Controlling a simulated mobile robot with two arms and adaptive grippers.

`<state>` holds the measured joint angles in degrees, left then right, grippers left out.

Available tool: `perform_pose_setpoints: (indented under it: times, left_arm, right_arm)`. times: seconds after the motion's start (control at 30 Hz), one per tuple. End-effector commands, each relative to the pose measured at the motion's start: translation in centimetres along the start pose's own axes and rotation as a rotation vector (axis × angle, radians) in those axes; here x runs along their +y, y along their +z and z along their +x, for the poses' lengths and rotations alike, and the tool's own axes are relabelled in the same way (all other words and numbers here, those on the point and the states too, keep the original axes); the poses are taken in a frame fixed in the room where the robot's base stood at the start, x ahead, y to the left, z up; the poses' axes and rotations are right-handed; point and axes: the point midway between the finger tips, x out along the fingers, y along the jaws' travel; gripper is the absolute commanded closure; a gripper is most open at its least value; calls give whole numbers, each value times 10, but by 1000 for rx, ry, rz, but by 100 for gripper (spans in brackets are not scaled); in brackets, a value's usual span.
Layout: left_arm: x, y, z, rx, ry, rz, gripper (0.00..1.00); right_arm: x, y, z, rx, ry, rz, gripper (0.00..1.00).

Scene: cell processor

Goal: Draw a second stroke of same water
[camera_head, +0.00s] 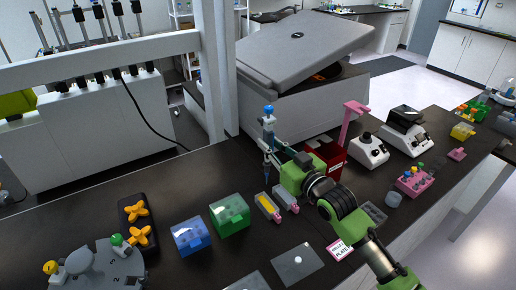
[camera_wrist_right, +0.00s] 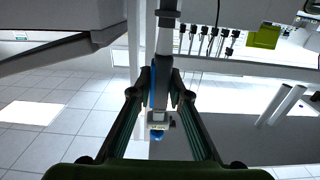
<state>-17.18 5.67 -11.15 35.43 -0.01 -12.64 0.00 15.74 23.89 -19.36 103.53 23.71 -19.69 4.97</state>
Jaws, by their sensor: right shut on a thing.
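My right gripper (camera_head: 272,154) is shut on an upright pipette (camera_head: 268,132) with a blue top. The wrist view also shows the pipette (camera_wrist_right: 158,100) between the fingers (camera_wrist_right: 160,90). The pipette's lower end points down just behind two small troughs, one yellow (camera_head: 266,204) and one pale grey (camera_head: 287,197), both with pink ends. I cannot tell which vessel holds the water, or whether liquid is in the pipette. The lower end seems to be above the bench, but its exact height is unclear. My left gripper is not in view.
A blue box (camera_head: 190,238) and a green box (camera_head: 230,215) stand left of the troughs. A red bin (camera_head: 328,157), a pink stand (camera_head: 350,122) and a large grey machine (camera_head: 292,100) stand behind. A flat plate (camera_head: 298,262) lies in front. Bare bench lies at left.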

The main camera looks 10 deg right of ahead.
Motion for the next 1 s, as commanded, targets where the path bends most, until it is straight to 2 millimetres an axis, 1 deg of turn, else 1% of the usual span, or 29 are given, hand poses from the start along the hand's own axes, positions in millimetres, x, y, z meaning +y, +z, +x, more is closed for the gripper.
perform_pose_setpoints:
  times: [0.03, 0.17, 0.33, 0.47, 0.73, 0.83, 1.0]
  left_arm:
    - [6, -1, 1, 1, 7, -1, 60]
    - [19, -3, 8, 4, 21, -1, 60]
    - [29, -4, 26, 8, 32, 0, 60]
    - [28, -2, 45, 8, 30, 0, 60]
    - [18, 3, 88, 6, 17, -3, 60]
    - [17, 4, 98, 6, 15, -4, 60]
    - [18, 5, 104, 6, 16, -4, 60]
  right_arm:
    - [2, 1, 0, 0, 3, 0, 89]
    - [3, 8, 0, 0, 4, 0, 89]
    - [2, 28, 0, 0, 3, 1, 89]
    - [2, 49, 0, 0, 3, 1, 89]
    - [2, 95, 0, 0, 2, 1, 89]
    - [2, 106, 0, 1, 2, 0, 89]
    - [2, 112, 0, 2, 2, -1, 89]
